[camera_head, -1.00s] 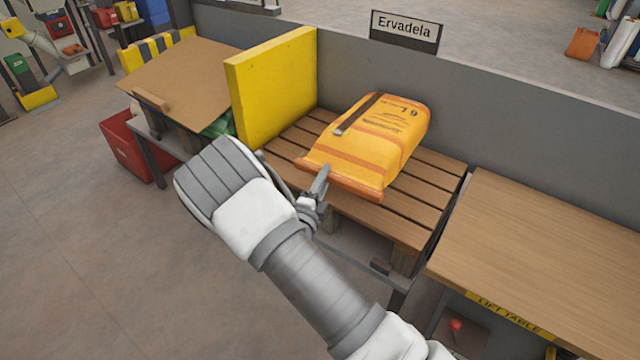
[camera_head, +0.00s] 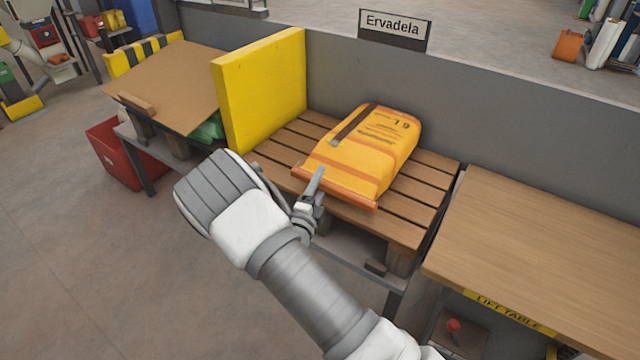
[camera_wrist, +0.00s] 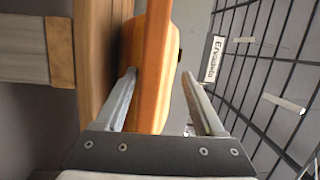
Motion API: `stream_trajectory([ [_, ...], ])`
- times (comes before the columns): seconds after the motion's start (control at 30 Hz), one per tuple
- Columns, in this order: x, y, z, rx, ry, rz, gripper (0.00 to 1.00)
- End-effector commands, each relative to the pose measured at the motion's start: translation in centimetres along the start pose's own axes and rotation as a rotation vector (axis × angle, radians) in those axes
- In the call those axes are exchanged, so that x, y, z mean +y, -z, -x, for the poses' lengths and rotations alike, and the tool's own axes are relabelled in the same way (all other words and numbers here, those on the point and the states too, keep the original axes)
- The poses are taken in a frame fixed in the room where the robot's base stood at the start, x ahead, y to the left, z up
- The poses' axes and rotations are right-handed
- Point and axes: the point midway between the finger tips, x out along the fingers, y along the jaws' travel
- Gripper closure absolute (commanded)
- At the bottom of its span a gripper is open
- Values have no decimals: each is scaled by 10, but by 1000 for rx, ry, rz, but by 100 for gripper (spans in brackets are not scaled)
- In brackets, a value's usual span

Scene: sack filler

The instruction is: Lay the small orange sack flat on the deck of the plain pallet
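The small orange sack (camera_head: 365,150) lies on the slats of the plain pallet (camera_head: 405,222), its printed face up and a dark strip across it. Its near hem is close to the pallet's front edge. In the wrist view the two fingers (camera_wrist: 160,76) stand apart on either side of the sack's hem (camera_wrist: 153,60). A gap shows between the hem and the right finger. Contact at the left finger is unclear.
A yellow panel (camera_head: 262,90) stands upright at the pallet's left side. A grey wall with the Ervadela sign (camera_head: 394,28) runs behind. A wooden lift table (camera_head: 540,245) is to the right. A brown sheet (camera_head: 170,85) covers another pallet at left, near a red bin (camera_head: 118,155).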

Motion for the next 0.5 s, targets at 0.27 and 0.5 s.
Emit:
stream_trajectory([
  [0.27,2,0,5,-1,-8,0,31],
  [0.5,-1,-1,45,-5,-7,3,31],
])
